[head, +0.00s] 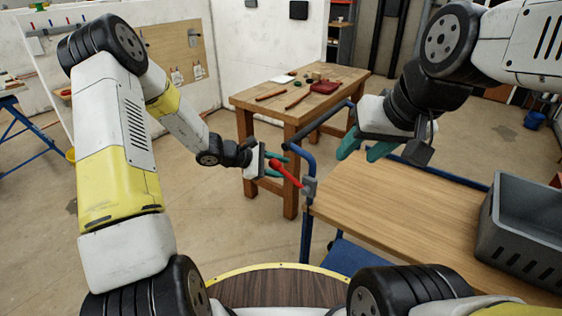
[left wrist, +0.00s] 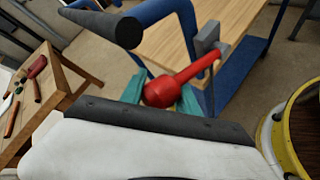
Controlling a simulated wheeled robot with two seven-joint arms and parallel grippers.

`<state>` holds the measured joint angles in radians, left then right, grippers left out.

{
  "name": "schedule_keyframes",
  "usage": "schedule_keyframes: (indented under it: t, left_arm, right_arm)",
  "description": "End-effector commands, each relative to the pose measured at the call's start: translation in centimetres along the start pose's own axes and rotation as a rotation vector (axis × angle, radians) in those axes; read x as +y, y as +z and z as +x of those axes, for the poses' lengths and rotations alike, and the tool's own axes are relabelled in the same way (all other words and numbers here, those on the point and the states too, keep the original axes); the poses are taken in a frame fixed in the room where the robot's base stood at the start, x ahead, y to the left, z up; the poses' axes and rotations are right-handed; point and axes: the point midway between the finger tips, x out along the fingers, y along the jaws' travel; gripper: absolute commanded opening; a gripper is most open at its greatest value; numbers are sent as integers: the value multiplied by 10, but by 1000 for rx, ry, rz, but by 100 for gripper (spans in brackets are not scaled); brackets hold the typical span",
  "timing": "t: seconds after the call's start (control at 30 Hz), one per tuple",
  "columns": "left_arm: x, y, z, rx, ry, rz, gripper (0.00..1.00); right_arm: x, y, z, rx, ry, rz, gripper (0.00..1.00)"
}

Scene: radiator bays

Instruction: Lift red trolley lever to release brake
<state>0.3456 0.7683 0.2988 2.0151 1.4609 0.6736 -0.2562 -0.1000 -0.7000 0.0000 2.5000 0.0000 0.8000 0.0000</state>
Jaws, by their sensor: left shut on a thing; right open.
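The red trolley lever (head: 286,174) sticks out from a grey bracket (head: 309,187) on the blue trolley frame and slopes up to the left. My left gripper (head: 275,166) is shut on the lever's knob end, its teal fingers around it. In the left wrist view the red lever (left wrist: 185,80) has its round knob between the teal fingers (left wrist: 160,98). The trolley (head: 400,205) has a wooden top and a blue tube handle. My right gripper (head: 362,150) is open and empty above the trolley's far edge.
A grey crate (head: 522,225) stands on the trolley's right part. A wooden workbench (head: 345,82) with tools stands behind. The blue handle (head: 308,155) with a dark grip is close to my left gripper.

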Motion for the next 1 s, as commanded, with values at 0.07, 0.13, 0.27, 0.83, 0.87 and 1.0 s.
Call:
schedule_keyframes:
  t: [0.07, 0.13, 0.27, 0.83, 0.87, 1.0]
  left_arm:
    - [1, 6, -1, 15, -1, 19, 0]
    - [2, 8, -2, 28, -1, 36, 0]
    - [4, 10, -2, 44, -1, 53, 0]
    - [8, 12, -3, 50, 4, 68, 57]
    - [7, 12, -3, 50, 3, 68, 59]
    - [6, 10, -3, 52, 1, 66, 59]
  right_arm:
    - [0, 0, 0, 0, 0, 0, 45]
    - [0, 0, 0, 0, 0, 0, 45]
    - [0, 0, 0, 0, 0, 0, 45]
    - [0, 0, 0, 0, 0, 0, 45]
    - [0, 0, 0, 0, 0, 0, 45]
    - [0, 0, 0, 0, 0, 0, 45]
